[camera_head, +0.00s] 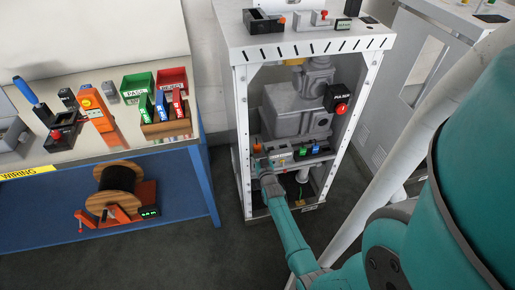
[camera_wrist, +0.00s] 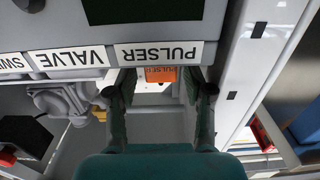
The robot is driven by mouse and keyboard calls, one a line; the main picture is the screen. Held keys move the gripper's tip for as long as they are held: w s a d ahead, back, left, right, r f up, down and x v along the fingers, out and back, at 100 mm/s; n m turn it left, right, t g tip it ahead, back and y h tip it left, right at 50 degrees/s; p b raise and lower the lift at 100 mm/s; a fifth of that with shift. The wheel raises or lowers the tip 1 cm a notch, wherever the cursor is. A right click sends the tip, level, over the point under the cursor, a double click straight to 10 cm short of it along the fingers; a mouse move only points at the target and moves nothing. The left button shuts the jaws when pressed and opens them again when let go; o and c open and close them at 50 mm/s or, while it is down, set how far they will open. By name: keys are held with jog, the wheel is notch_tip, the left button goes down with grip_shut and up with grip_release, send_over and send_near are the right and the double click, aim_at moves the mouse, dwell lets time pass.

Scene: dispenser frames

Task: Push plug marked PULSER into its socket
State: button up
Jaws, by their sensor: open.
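The orange plug (camera_wrist: 160,74) shows upside down in the wrist view, with small lettering on its face, just under the panel label PULSER (camera_wrist: 157,54). In the head view the orange plug (camera_head: 257,149) is at the left end of the row of sockets inside the white frame. My gripper (camera_wrist: 160,85) is open, with one dark finger on each side of the plug and gaps showing. In the head view my gripper (camera_head: 264,166) reaches into the frame at this plug. The socket opening is hidden, so I cannot tell how deep the plug sits.
The white dispenser frame (camera_head: 242,120) has posts close on both sides. A green plug (camera_head: 303,151) and a blue plug (camera_head: 317,149) are to the right in the row. A grey pump (camera_head: 295,112) and a red button (camera_head: 342,108) on a box marked PULSER are above. A workbench (camera_head: 100,155) stands left.

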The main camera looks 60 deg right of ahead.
jog(key=v, duration=0.9)
jog(key=shift+s+a, duration=0.25)
jog(key=shift+s, duration=0.05)
